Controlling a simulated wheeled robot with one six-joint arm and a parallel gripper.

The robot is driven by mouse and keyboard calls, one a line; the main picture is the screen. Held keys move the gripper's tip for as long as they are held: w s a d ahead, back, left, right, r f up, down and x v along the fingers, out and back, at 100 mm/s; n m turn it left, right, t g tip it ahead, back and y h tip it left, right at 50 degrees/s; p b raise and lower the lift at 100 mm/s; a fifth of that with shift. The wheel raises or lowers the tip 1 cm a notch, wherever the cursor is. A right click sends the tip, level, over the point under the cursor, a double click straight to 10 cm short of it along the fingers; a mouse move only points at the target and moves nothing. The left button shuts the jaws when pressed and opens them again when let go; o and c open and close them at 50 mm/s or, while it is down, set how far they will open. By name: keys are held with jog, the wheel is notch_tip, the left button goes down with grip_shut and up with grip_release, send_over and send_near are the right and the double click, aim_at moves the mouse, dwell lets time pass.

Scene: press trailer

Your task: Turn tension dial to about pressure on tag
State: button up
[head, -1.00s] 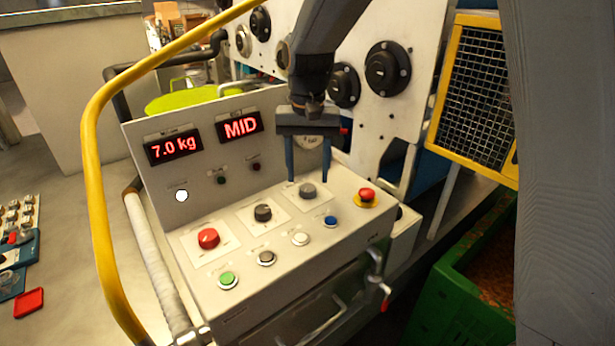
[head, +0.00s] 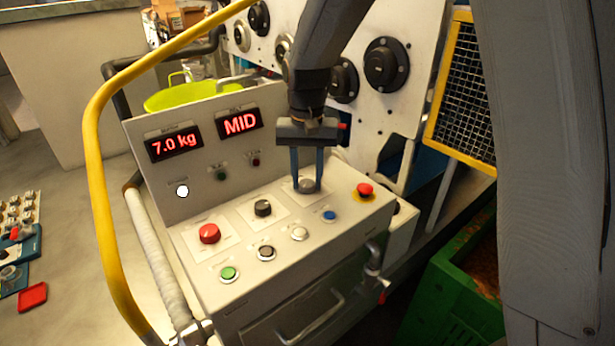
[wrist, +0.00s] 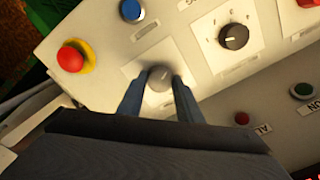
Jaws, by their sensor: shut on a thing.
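The control panel (head: 285,275) has a row of three dials. My gripper (head: 306,182) points down at the grey dial (head: 307,185) on the right of the row. Its two fingers are shut on this dial, one on each side. The wrist view also shows the grey dial (wrist: 159,79) between the fingertips; its markings are too small or covered to read. A dark dial (head: 263,208) is in the middle and a red knob (head: 209,233) on the left. The displays read "7.0 kg" (head: 173,146) and "MID" (head: 239,122). I cannot make out which dial is labelled tension.
A red emergency button (head: 364,189) on a yellow base stands right of the held dial. A blue button (head: 329,216) and several others line the front. A yellow rail (head: 92,170) arches at the left. A green crate (head: 455,300) stands at lower right.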

aim_at(307, 182)
jog(key=shift+m, duration=0.3)
jog(key=shift+r+m+p, duration=0.1)
jog(key=shift+m+p, duration=0.65)
jog(key=shift+m, duration=1.75)
jog(key=shift+w, duration=0.1)
jog(key=o, duration=1)
jog(key=shift+o, duration=0.2)
jog(key=shift+r+b, duration=1.35)
jog(key=shift+r, duration=2.5)
